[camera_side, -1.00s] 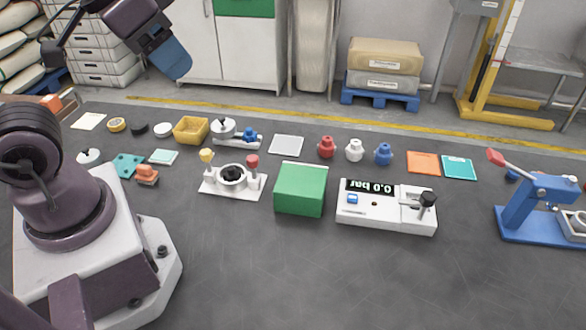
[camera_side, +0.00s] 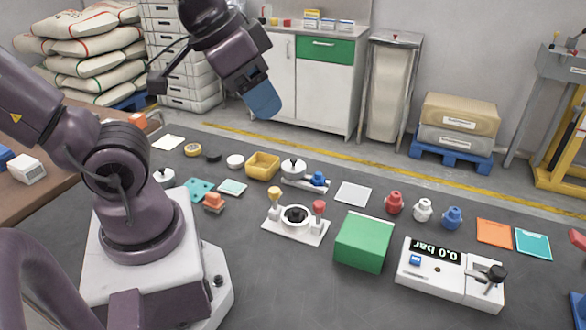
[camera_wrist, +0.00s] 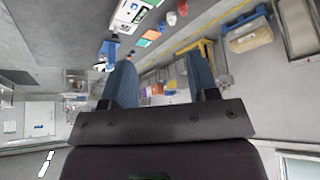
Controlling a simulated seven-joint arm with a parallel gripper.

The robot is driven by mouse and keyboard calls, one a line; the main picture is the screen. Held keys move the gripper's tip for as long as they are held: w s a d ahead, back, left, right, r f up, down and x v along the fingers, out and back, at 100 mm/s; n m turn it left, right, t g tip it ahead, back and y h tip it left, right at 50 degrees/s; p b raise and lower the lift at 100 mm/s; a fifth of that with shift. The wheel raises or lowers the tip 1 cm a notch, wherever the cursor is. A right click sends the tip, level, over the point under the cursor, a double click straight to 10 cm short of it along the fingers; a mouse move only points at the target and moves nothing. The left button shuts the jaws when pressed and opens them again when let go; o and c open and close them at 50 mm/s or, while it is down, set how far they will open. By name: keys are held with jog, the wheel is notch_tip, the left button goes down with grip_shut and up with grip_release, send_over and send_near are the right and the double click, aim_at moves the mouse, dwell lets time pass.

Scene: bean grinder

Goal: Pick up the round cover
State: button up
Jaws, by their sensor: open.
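Two pale grey round lids with dark knobs show in the side view, and I cannot tell which is the round cover. One round lid (camera_side: 292,167) sits on a small stand with a blue part. Another round lid (camera_side: 163,177) lies at the far left, close to my base. My gripper (camera_side: 263,102) is high above the table's back edge, clear of both lids, with blue fingers. In the wrist view my gripper (camera_wrist: 160,78) has its fingers apart with nothing between them. No lid can be made out there.
A white grinder base (camera_side: 296,235) with two knobs, a green box (camera_side: 364,243) and a white gauge unit (camera_side: 450,275) stand along the front. A yellow tray (camera_side: 262,166) is beside the stand. Red, white and blue knobbed pieces (camera_side: 423,210) stand to the right. The dark front floor is clear.

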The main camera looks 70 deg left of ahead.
jog(key=o, duration=0.6)
jog(key=m+g, duration=0.6)
jog(key=m, duration=1.2)
send_near(294, 159)
jog(key=f, duration=0.5)
jog(key=shift+s+a+f, duration=0.15)
jog(key=shift+a+f, duration=0.05)
jog(key=shift+a, duration=0.2)
jog(key=shift+d+f, duration=0.15)
jog(key=shift+f, duration=1.15)
jog(key=shift+d+f, duration=0.1)
jog(key=shift+f, duration=1.25)
